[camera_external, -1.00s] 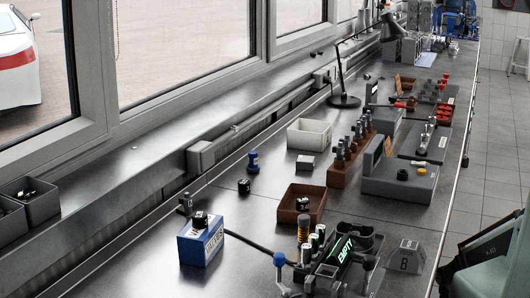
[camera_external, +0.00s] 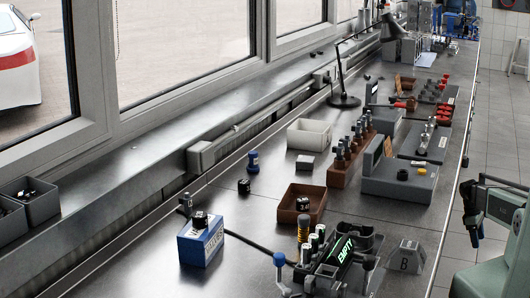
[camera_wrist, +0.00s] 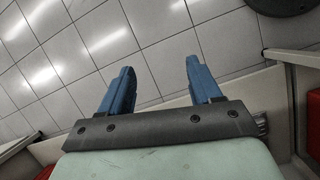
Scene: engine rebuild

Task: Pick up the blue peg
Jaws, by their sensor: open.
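My gripper (camera_external: 470,214) is at the right edge of the external view, off the aisle side of the bench and far from this piece. In the wrist view my gripper (camera_wrist: 160,85) has its two blue fingers wide apart with nothing between them. That view shows floor tiles and no peg.
A lamp (camera_external: 344,100) rises behind.

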